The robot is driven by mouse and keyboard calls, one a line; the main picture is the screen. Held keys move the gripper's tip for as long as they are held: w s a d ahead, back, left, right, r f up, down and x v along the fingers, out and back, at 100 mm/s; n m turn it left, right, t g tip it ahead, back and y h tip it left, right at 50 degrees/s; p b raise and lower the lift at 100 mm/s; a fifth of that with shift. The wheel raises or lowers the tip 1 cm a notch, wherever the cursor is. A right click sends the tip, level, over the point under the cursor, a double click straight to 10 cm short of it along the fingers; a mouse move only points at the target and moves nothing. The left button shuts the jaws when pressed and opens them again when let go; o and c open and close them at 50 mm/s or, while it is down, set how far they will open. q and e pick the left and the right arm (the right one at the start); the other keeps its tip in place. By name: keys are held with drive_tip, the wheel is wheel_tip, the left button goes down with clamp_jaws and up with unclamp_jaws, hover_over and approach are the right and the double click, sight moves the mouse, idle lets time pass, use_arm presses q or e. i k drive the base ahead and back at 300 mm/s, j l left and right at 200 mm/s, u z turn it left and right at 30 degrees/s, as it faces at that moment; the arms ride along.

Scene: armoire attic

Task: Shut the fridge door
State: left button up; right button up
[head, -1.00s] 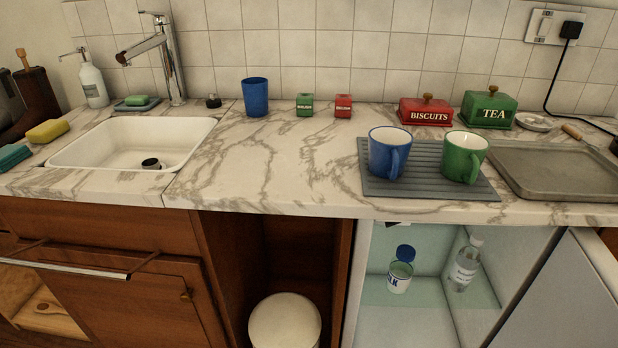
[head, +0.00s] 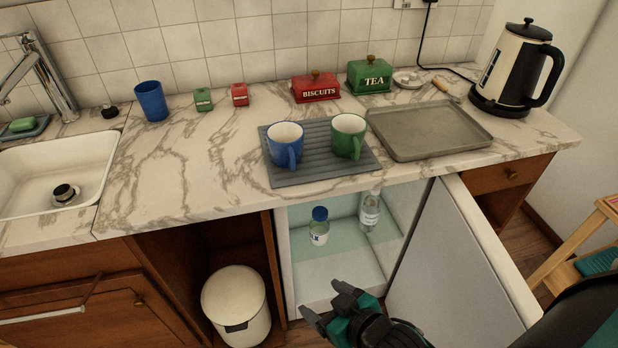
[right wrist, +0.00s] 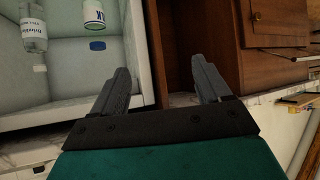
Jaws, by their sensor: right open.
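The fridge (head: 302,268) under the counter stands open, its inside showing a milk bottle with a blue cap (head: 319,227) and a clear water bottle (head: 370,212). The fridge door (head: 450,262) is swung out to the right, its inner face towards the fridge. My right gripper (head: 324,304) is open and empty in front of the fridge opening, left of the door and apart from it. In the right wrist view its two fingers (right wrist: 164,86) are spread, with the fridge interior at the left and brown cabinet wood at the right. My left gripper is not in view.
A white bin (head: 236,305) stands in the open bay left of the fridge. Mugs, a tray (head: 430,130) and a kettle (head: 514,70) stand on the counter above. A wooden stool (head: 580,245) is at the far right, beyond the door.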

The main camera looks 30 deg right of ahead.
sight(454, 280)
drive_tip(key=k+l+z, duration=0.25)
drive_tip(key=k+l, duration=0.15)
drive_tip(key=k, duration=0.15)
drive_tip(key=k+l+z, duration=0.2)
drive_tip(key=k+l, duration=0.2)
drive_tip(key=l, duration=0.25)
drive_tip(key=i+j+z, duration=0.1)
drive_tip(key=i, duration=0.2)
